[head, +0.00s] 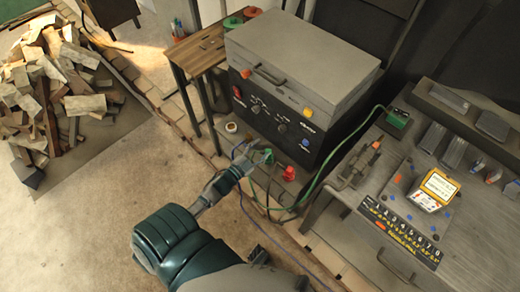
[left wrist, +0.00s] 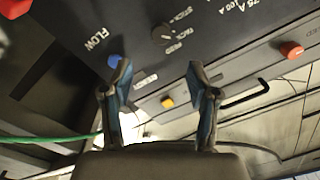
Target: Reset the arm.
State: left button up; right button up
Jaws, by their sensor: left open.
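My left arm (head: 175,240) reaches up from the bottom of the head view, toward the machine. My left gripper (head: 248,157) is in front of the lower part of the machine's black front panel (head: 275,118). In the left wrist view the two fingers of the gripper (left wrist: 159,72) stand apart with nothing between them. Beyond them is the dark panel with white lettering, including "FLOW", and a dial (left wrist: 165,35). I cannot tell whether the fingers touch anything. My right gripper shows in neither view.
A green connector (head: 268,156) and a red one (head: 289,174) sit close to the gripper. A green hose (head: 331,160) and dark cables hang nearby. A grey workbench (head: 465,225) stands right, a small wooden table (head: 198,50) behind. Open floor (head: 110,200) lies left, before a wood pile (head: 50,85).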

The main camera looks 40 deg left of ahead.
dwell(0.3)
pick_arm(q)
jog(key=s+d+f+n+g+y+p, duration=0.15)
jog(key=s+f+g, duration=0.25)
jog(key=f, duration=0.5)
jog(key=s+d+f+n+g+p, duration=0.1)
jog(key=s+d+f+n+g, duration=0.2)
jog(key=f, duration=0.6)
jog(key=s+d+f+g, duration=0.3)
jog(key=s+f, duration=0.1)
jog(key=s, duration=0.3)
jog(key=s+d+f+g, duration=0.3)
jog(key=s+d+f, duration=0.1)
jog(key=s, duration=0.3)
jog(key=s+d+f+n+g+p, duration=0.1)
jog(key=s+d+f+g, duration=0.2)
jog(key=s+f, duration=0.2)
jog(key=s, duration=0.2)
jog(key=shift+s+d+f+g+h, duration=0.2)
jog(key=shift+s+d+g+h, duration=0.1)
jog(key=shift+s+h, duration=0.1)
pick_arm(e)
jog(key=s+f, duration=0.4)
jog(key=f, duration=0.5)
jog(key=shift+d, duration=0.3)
pick_arm(q)
jog(key=shift+a, duration=0.1)
